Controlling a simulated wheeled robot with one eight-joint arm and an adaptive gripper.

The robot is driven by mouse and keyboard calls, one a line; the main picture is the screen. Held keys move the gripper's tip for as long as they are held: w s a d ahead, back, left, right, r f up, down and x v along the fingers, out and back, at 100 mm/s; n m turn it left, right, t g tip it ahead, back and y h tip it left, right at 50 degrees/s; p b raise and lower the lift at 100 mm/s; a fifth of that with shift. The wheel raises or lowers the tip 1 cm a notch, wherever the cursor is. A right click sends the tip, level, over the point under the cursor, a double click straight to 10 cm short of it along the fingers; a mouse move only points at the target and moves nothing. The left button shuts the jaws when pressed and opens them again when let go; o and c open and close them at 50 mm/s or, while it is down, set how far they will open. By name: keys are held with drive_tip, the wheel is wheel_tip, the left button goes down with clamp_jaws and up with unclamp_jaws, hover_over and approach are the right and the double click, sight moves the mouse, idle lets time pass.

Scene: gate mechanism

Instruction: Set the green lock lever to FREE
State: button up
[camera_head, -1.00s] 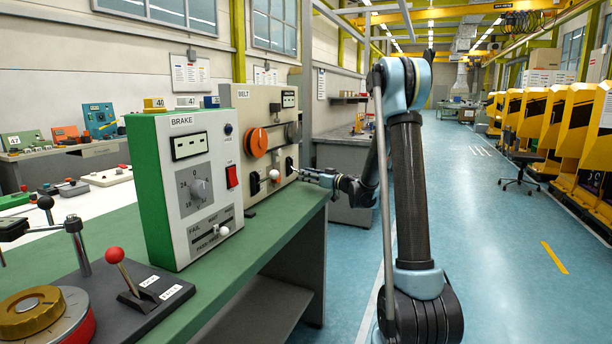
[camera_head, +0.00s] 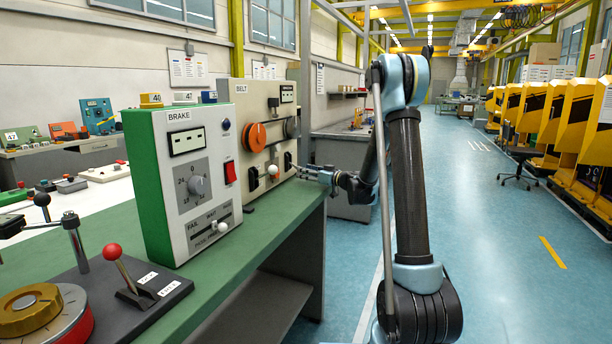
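I cannot make out a green lock lever or the word FREE. A grey panel marked BELT (camera_head: 252,105) stands on the green bench, with an orange dial (camera_head: 255,138) and a small white knob (camera_head: 272,170) low on its face. My gripper (camera_head: 299,172) is at the right side of this panel's lower face, near the bench's right edge. Its fingers are small and seen from the side, so whether they are open and whether they touch the panel is unclear. A red-balled lever (camera_head: 113,252) stands on a dark base at the front left; its labels are too small to read.
A green-sided BRAKE box (camera_head: 183,150) stands nearer on the green bench (camera_head: 290,225), with a white-knobbed slider (camera_head: 222,228). A gold and red dial (camera_head: 32,312) is at the front left.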

drive_tip(key=shift+s+a, duration=0.1)
drive_tip(key=shift+s, duration=0.05)
drive_tip(key=shift+s+d, duration=0.25)
drive_tip(key=shift+d, duration=0.05)
drive_tip(key=v, duration=1.1)
